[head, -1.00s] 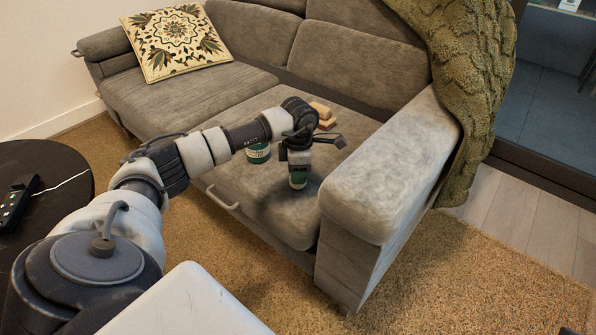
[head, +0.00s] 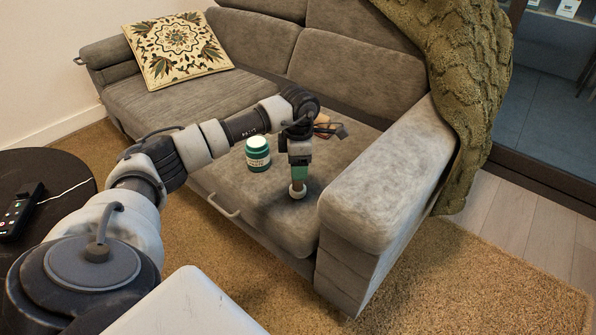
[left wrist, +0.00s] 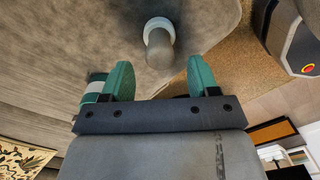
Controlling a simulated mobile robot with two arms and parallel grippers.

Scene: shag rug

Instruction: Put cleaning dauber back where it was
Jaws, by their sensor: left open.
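The cleaning dauber (head: 298,192) stands on the sofa seat near the front edge, with its pale round head down and its handle up. In the left wrist view the dauber (left wrist: 159,45) shows beyond the fingertips, between their lines. My left gripper (head: 299,174) is just above it, pointing down. Its two green fingers are apart with nothing between them in the left wrist view (left wrist: 160,78). A green jar with a white lid (head: 258,154) stands on the seat to the left of the dauber, and is partly hidden behind a finger in the left wrist view (left wrist: 94,92). My right gripper is not seen.
Tan blocks (head: 322,122) lie farther back on the sofa seat (head: 240,190), partly hidden by my arm. The sofa armrest (head: 375,185) rises to the right. A patterned cushion (head: 176,48) rests at the far left. A dark round table (head: 60,165) stands at the left.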

